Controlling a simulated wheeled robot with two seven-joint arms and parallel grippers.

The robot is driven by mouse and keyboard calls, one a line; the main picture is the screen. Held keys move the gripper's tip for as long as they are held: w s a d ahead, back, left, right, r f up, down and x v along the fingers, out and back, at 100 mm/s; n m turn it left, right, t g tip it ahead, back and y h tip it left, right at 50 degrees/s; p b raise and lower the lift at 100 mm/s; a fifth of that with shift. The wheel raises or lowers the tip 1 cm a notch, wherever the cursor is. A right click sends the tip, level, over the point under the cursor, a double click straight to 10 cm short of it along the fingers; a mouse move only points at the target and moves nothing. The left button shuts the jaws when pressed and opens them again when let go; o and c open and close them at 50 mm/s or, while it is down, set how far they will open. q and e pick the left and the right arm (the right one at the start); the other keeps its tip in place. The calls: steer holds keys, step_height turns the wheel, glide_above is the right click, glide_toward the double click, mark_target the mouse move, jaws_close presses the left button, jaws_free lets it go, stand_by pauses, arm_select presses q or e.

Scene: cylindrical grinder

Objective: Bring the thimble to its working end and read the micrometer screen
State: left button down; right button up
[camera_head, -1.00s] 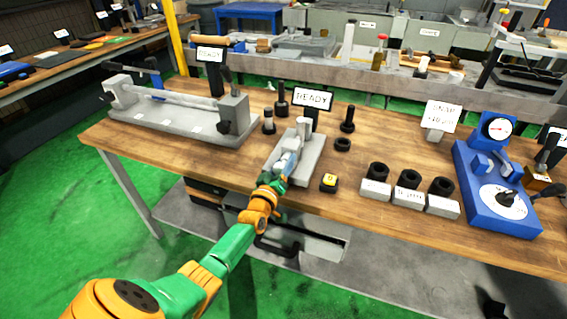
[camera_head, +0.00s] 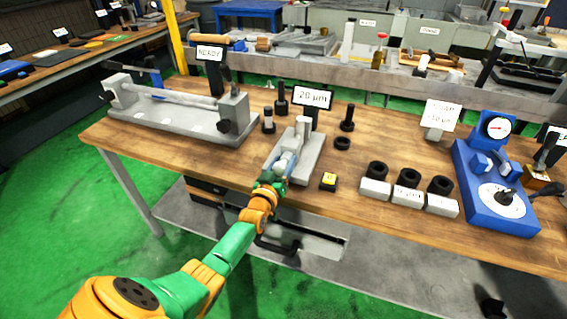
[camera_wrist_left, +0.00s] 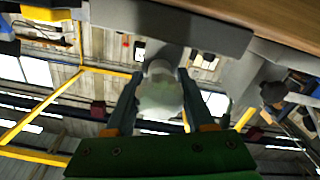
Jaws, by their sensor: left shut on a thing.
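The micrometer fixture (camera_head: 309,151) is a grey block on the wooden bench, with a spindle running towards the bench's front edge. My left gripper (camera_head: 275,180) is at the front end of the fixture. It is shut on the thimble (camera_wrist_left: 160,97), a pale round piece between the two fingers in the left wrist view. In the head view the hand mostly hides the thimble. The micrometer screen (camera_head: 313,97) stands behind the fixture and reads "20 µm". My right gripper is not in view.
A yellow-topped button box (camera_head: 328,181) sits just right of the fixture. Black rings on grey blocks (camera_head: 408,195) and a blue dial gauge stand (camera_head: 497,195) are farther right. A long grey bench centre (camera_head: 180,118) stands at left. Dark pins stand behind.

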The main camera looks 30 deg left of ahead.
mark_target(279, 172)
arm_select(q)
steer(key=shift+f, duration=0.1)
steer(key=shift+c, duration=1.3)
jaws_free()
steer(key=shift+s, duration=0.1)
steer(key=shift+s+d+p, duration=0.1)
steer(key=shift+s+p, duration=0.2)
steer(key=shift+s, duration=0.05)
steer(key=p+v, duration=0.1)
steer(key=v, duration=0.5)
steer(key=shift+s+d+p, duration=0.1)
steer(key=shift+s+p, duration=0.05)
steer(key=shift+p, duration=0.15)
